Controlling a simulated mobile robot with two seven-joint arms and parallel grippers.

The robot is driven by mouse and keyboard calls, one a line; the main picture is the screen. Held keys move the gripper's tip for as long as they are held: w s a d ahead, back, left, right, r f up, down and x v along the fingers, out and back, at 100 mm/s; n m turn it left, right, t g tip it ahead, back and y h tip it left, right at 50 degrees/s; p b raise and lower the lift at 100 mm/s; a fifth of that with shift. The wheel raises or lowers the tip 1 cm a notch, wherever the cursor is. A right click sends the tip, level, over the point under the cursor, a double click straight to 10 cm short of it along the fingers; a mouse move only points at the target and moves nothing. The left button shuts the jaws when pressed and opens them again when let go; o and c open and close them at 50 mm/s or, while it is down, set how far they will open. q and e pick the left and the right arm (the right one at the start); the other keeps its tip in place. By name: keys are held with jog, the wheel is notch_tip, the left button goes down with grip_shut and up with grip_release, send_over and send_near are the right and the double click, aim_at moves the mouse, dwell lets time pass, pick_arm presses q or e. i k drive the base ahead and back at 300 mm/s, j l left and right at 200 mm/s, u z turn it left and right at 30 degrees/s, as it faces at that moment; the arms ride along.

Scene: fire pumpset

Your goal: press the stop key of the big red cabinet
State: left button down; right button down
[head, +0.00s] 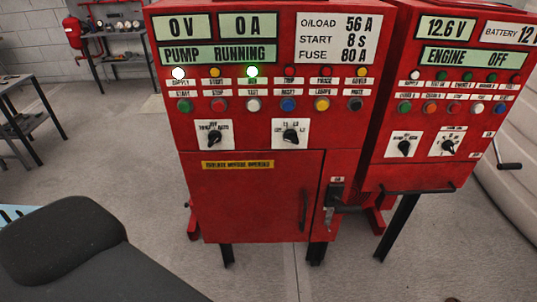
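The big red cabinet (310,172) stands in the middle of the head view on dark legs. Its displays read 0 V, 0 A and PUMP RUNNING. The red stop key (219,104) is second from the left, between a green key (184,105) and a white key (253,104). Nothing covers it. Neither of my grippers is in view.
A second red cabinet (440,165) reading ENGINE OFF stands close on the right, with a crank handle beside it. Two rotary switches and a door with a handle (303,212) sit below the keys. A dark bench (28,108) stands left.

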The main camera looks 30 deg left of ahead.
aim_at(219, 106)
jog(key=u, duration=1.3)
